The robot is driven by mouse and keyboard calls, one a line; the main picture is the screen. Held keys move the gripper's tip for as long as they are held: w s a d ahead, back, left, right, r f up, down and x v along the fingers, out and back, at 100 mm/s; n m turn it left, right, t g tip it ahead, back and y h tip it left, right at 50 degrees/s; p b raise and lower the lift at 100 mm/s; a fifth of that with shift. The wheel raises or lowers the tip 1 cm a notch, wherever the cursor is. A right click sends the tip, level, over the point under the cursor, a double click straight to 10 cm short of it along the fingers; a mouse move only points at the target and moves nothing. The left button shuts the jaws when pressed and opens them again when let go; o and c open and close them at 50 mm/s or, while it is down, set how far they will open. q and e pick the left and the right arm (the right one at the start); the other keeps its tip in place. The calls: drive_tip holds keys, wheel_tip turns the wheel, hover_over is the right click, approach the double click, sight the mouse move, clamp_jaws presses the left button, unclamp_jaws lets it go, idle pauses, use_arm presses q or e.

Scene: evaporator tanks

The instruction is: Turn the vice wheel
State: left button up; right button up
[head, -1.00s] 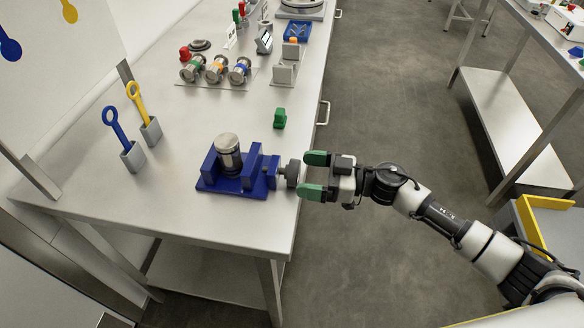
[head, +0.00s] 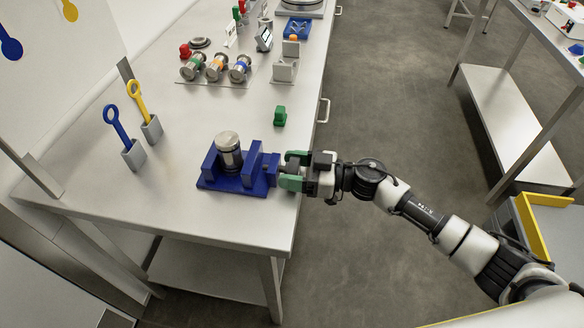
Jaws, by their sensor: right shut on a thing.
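The blue vice (head: 233,185) stands near the front right corner of the steel table, with a metal cylinder (head: 228,150) upright between its jaws. The grey vice wheel is on the vice's right side, at the table edge, and is now mostly hidden by my right gripper (head: 291,171). The right gripper comes in from the right and its green fingers are shut on the wheel, one finger on the far side and one on the near side. My left gripper is not in view.
A small green block (head: 280,116) stands just behind the vice. Blue (head: 131,152) and yellow (head: 149,127) ring-ended tools stand in grey holders to the left. Several metal cylinders (head: 216,67) lie further back. The floor (head: 400,110) right of the table is clear.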

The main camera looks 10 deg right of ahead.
drive_tip(key=shift+n+p, duration=0.3)
drive_tip(key=shift+n, duration=1.2)
drive_tip(key=o, duration=0.9)
drive_tip(key=shift+o, duration=0.2)
drive_tip(key=b+v, duration=0.2)
drive_tip(key=v, duration=0.8)
drive_tip(key=shift+s+d, duration=0.15)
drive_tip(key=shift+d, duration=0.25)
